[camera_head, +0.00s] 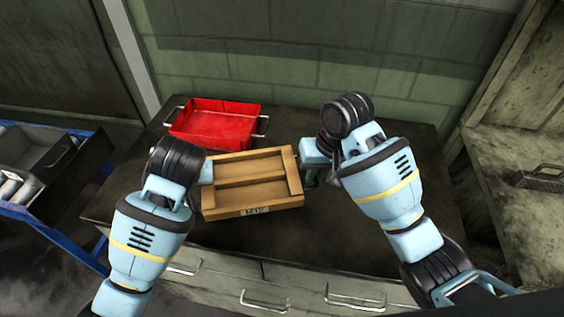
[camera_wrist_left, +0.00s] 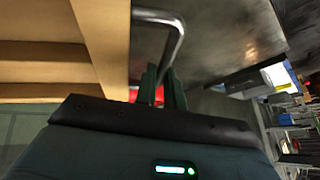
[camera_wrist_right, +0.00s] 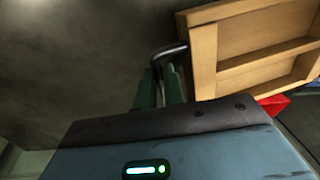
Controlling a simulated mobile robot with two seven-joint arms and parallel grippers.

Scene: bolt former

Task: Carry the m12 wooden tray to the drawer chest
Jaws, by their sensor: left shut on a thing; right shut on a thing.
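The wooden tray (camera_head: 228,213) has a divider, looks empty, and bears a front label that seems to read M12. It is over the dark top of the drawer chest (camera_head: 345,232); I cannot tell whether it touches the top. My left gripper (camera_wrist_left: 162,85) is shut on the tray's metal handle (camera_wrist_left: 176,38) on the left side; in the head view its fingertips are mostly hidden by my wrist. My right gripper (camera_head: 313,172) is shut on the opposite metal handle (camera_wrist_right: 166,53) on the right side. The tray looks about level.
A red metal tray (camera_head: 215,128) with side handles stands on the chest top behind the wooden tray. A blue-framed cart (camera_head: 60,228) with grey bins is at the left. A worn cabinet (camera_head: 520,195) is at the right, and a block wall is behind.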

